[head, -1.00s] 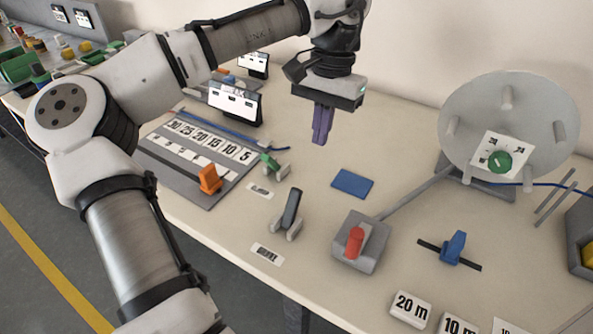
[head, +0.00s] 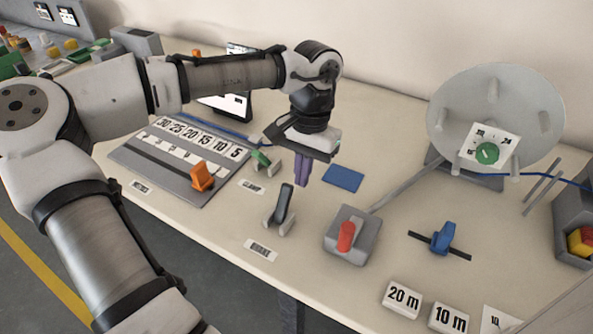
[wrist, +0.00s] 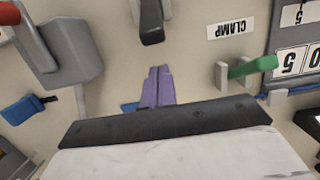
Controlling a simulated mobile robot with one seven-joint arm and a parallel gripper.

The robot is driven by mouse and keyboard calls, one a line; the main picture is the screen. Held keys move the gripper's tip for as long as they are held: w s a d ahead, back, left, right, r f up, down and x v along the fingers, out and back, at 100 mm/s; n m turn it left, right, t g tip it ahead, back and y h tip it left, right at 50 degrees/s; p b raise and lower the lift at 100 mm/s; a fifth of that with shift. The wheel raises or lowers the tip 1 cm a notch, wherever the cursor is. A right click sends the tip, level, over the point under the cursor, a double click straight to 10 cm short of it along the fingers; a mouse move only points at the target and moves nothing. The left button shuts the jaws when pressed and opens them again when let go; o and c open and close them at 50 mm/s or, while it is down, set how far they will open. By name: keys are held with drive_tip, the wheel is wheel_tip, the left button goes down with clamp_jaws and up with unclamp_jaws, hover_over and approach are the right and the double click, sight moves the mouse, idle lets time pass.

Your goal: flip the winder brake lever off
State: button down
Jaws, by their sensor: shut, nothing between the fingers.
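The dark grey lever (head: 284,204), which fits the winder brake lever, stands tilted up in a light grey bracket on the table. A small label (head: 261,250) in front of it is too blurred to read. The lever also shows at the top of the wrist view (wrist: 151,20), partly cut off. My gripper (head: 301,184) has its purple fingers together and empty, pointing down. It is just behind and slightly right of the lever's upper end, apart from it. In the wrist view the closed fingers (wrist: 158,72) point toward the lever with a gap between.
A green lever (head: 261,158) labelled CLAMP stands behind left. A grey box with a red handle (head: 346,236) stands close on the right. A blue pad (head: 343,178) lies behind it. An orange lever (head: 202,176) sits on the number board. The winder disc (head: 490,105) stands back right.

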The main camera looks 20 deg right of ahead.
drive_tip(key=shift+s+a+r, duration=0.75)
drive_tip(key=shift+a+r, duration=0.05)
drive_tip(key=shift+a, duration=0.2)
drive_tip(key=shift+r, duration=0.1)
